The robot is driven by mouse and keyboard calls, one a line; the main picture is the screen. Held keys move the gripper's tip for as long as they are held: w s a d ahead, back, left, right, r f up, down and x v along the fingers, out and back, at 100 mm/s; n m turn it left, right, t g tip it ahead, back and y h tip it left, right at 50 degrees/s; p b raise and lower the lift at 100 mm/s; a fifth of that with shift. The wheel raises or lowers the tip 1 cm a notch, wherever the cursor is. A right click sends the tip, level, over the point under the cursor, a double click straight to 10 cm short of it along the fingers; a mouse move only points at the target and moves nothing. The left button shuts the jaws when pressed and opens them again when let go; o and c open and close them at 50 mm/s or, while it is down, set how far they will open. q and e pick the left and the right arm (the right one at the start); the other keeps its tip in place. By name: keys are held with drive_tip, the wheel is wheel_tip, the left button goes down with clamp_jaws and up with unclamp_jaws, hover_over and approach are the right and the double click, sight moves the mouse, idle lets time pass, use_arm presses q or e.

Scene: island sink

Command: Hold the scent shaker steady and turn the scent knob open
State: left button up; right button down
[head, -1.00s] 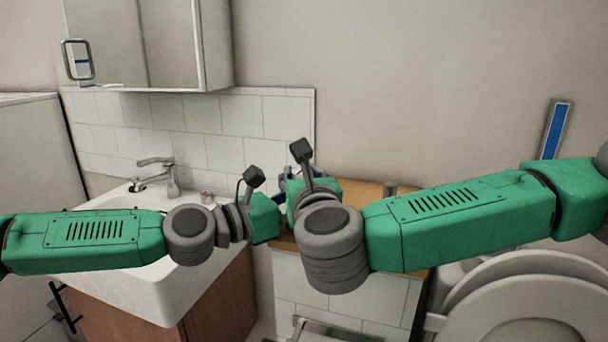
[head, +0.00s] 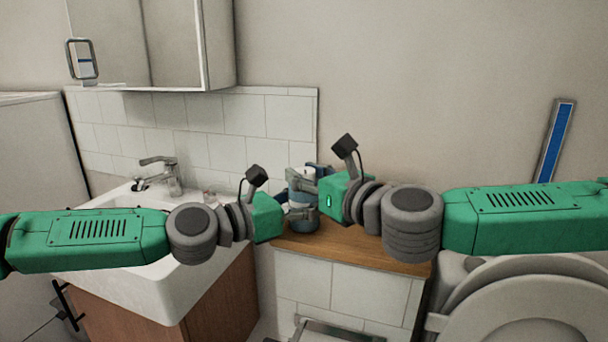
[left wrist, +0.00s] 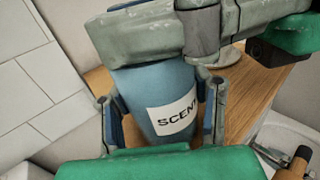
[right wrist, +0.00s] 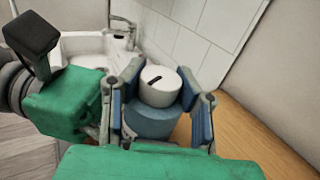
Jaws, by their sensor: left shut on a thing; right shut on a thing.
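The scent shaker is a blue can (left wrist: 150,88) with a white "SCENT" label, standing upright on the wooden ledge. Its white scent knob (right wrist: 158,86) has a short black mark on top. My left gripper (head: 296,220) is shut on the can's body, and its fingers flank the can in the left wrist view (left wrist: 163,115). My right gripper (head: 304,182) is shut on the knob from the right, with a finger on each side in the right wrist view (right wrist: 162,88). Right gripper fingers hide the knob in the left wrist view. In the head view the grippers partly hide the shaker.
The wooden ledge (head: 365,248) has bare room right of the shaker. A white sink (head: 150,285) with a tap (head: 172,175) lies to the left. A tiled wall (head: 230,130) rises behind, and a toilet (head: 530,300) is at the lower right.

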drive_tip(key=n+g+y, duration=0.1)
drive_tip(key=n+g, duration=0.1)
drive_tip(key=n+g+y, duration=0.1)
drive_tip(key=g+y, duration=0.1)
drive_tip(key=n+g+y, duration=0.1)
drive_tip(key=n+g, duration=0.1)
drive_tip(key=shift+w+d+f+n+g+y, duration=0.2)
drive_tip(key=shift+w+d+n+g+y, duration=0.1)
drive_tip(key=shift+d+g+y, duration=0.1)
drive_tip(key=shift+g, duration=0.3)
drive_tip(key=c, duration=1.1)
unclamp_jaws()
drive_tip(key=shift+s+a, duration=0.1)
drive_tip(key=shift+a+r, duration=0.1)
drive_tip(key=shift+a, duration=0.05)
drive_tip(key=shift+s, duration=0.1)
drive_tip(key=v, duration=1.2)
drive_tip(key=shift+w, duration=0.25)
